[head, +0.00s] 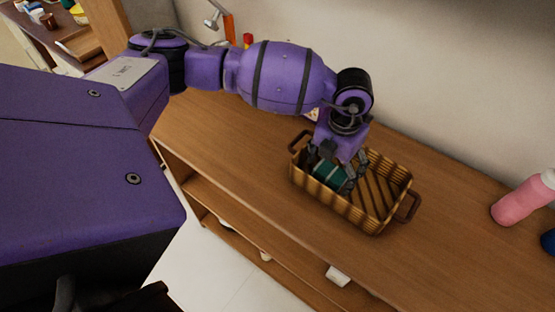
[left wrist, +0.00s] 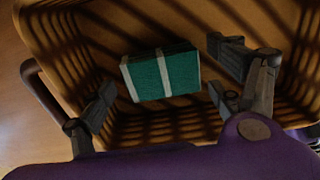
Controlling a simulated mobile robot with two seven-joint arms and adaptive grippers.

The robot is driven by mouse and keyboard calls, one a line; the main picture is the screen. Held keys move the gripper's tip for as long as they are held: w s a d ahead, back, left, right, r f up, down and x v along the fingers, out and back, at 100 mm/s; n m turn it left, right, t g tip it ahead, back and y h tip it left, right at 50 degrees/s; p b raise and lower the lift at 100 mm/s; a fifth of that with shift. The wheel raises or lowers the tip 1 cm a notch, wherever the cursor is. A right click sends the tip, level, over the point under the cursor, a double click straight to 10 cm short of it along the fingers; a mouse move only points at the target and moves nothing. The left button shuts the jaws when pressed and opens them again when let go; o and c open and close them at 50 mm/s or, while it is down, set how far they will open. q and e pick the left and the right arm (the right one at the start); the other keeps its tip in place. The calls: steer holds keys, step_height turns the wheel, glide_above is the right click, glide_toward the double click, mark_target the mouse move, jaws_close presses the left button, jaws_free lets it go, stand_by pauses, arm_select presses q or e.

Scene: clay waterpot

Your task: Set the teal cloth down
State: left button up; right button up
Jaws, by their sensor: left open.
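The teal cloth (left wrist: 165,76) is a folded block with pale stripes. It lies inside the brown wicker basket (left wrist: 50,48), and it also shows in the head view (head: 328,172). The basket (head: 365,222) stands on the wooden counter. My left gripper (head: 340,180) reaches down into the basket. In the left wrist view its fingers (left wrist: 165,85) are spread wide on either side of the cloth, with gaps between them and it. In the head view the gripper partly hides the cloth. My right gripper is not in view.
The wooden counter (head: 460,250) has bare room to the right of the basket. A pink bottle (head: 522,200) and a dark blue object (head: 548,241) lie at the far right. The wall (head: 440,110) rises behind. Shelves with small items are below the counter.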

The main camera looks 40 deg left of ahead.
mark_target(331, 171)
arm_select(q)
step_height(331, 171, up, 12)
stand_by(0.3)
